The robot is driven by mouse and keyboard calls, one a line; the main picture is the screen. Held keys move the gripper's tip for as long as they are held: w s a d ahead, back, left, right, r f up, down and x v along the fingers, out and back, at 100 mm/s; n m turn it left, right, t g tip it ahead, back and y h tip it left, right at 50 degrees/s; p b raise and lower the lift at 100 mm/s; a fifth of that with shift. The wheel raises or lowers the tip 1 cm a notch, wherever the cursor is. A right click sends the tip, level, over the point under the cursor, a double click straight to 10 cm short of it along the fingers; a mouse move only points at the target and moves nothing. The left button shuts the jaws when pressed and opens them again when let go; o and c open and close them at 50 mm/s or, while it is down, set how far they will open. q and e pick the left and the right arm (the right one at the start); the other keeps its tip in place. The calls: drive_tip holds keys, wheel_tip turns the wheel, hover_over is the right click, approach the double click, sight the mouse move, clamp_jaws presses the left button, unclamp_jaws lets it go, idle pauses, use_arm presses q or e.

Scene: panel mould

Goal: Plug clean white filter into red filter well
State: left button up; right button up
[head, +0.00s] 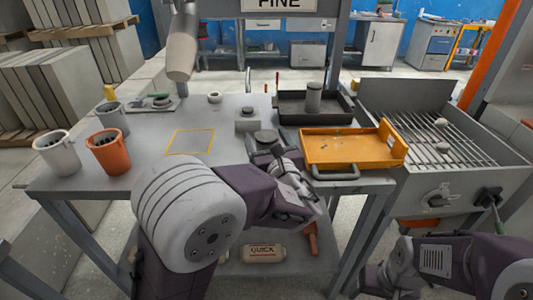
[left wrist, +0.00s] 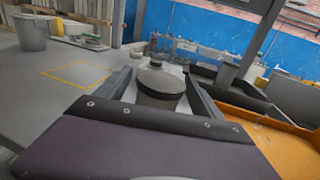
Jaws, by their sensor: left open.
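A filter-like cylinder with a dark collar and grey domed top (left wrist: 158,82) stands between the fingers of my left gripper (left wrist: 163,95). The fingers are open on both sides of it; I cannot tell whether they touch it. In the head view my left gripper (head: 270,153) is at the table's front, left of the orange tray, with the dark top (head: 266,137) showing beside it. A similar dark-topped piece (head: 247,112) sits on a grey block behind. The orange-red well (head: 108,154) stands at the left, between a white well (head: 57,155) and a grey well (head: 112,119).
An orange tray (head: 335,132) lies right of my left gripper. Behind it a black tray (head: 288,108) holds a grey cylinder (head: 314,97). A yellow outlined square (head: 190,142) marks bare table, and a white ring (head: 214,97) lies behind. A grill (head: 450,150) stands at the right.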

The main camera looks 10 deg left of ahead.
use_arm(q)
drive_tip(key=shift+r, duration=0.1)
drive_tip(key=shift+c, duration=1.2)
drive_tip(key=c, duration=1.3)
drive_tip(key=shift+r+p, duration=1)
drive_tip(key=shift+r, duration=1.2)
drive_tip(key=shift+c, duration=0.2)
drive_tip(key=d+r+p, duration=0.3)
drive_tip(key=d+r, duration=0.3)
drive_tip(key=d, duration=0.5)
drive_tip(key=shift+d+r, duration=0.2)
drive_tip(key=shift+d, duration=0.15)
